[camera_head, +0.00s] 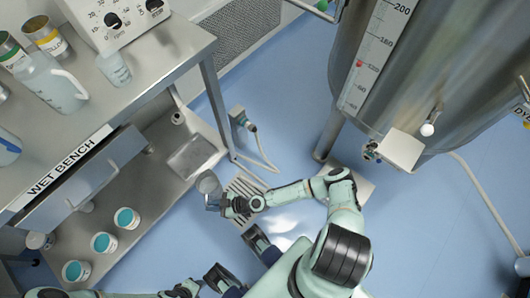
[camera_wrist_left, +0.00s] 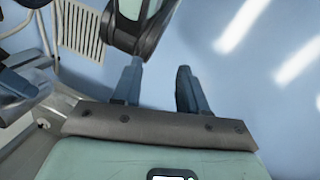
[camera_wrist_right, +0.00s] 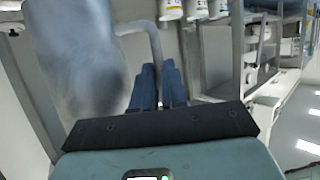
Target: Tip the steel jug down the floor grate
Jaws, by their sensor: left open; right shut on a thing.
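The steel jug (camera_head: 208,185) is small in the head view, just left of the floor grate (camera_head: 245,186). My right gripper (camera_head: 222,204) is shut on its handle. In the right wrist view the jug (camera_wrist_right: 78,50) fills the upper left, and the fingers close around its handle (camera_wrist_right: 152,42). The jug's contents are not visible. The slotted grate lies in the blue floor, partly covered by my right arm; it also shows in the left wrist view (camera_wrist_left: 80,28). My left gripper (camera_wrist_left: 158,88) is open and empty above the bare floor.
A large steel tank (camera_head: 430,75) stands at upper right.

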